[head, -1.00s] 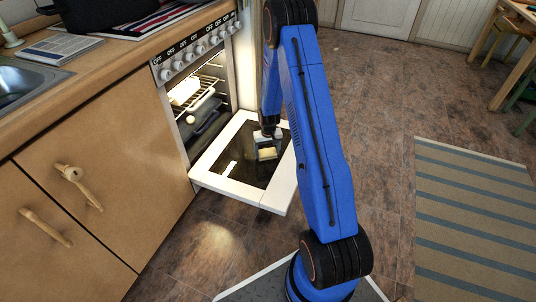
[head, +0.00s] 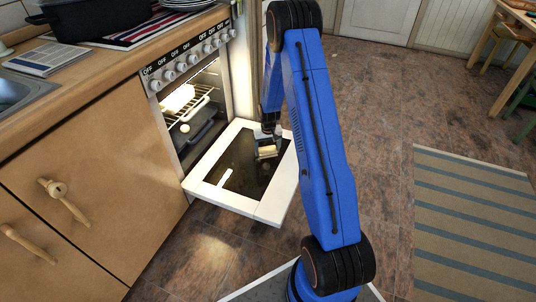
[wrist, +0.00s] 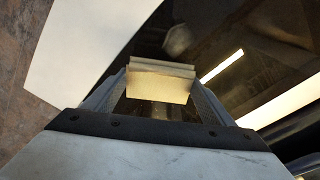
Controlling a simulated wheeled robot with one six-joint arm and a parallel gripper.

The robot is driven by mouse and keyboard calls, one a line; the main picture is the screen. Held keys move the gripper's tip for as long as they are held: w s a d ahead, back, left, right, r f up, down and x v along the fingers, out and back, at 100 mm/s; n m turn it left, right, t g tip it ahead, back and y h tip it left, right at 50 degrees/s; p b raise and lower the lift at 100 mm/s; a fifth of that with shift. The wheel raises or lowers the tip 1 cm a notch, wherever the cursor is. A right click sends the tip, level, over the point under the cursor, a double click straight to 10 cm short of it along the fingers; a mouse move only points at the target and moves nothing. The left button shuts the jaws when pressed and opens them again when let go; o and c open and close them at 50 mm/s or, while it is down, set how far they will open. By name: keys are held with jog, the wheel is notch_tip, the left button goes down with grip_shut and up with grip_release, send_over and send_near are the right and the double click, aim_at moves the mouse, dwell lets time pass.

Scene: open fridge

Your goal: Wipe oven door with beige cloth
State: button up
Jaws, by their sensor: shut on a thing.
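The oven door (head: 203,197) is folded down flat, with a white frame around a dark glass pane. My gripper (head: 266,150) is over the far right part of the glass, pointing down. It is shut on the beige cloth (head: 267,153), which looks like a small folded block. In the wrist view the cloth (wrist: 160,82) sits between the fingertips, with the dark glass (wrist: 215,45) beyond it. I cannot tell whether the cloth touches the glass.
The lit oven cavity (head: 192,115) with a wire rack is left of the door. A striped rug (head: 470,230) lies on the floor at the right, and the tiled floor around is clear.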

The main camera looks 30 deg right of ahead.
aim_at(267, 149)
jog(key=shift+r, duration=2.5)
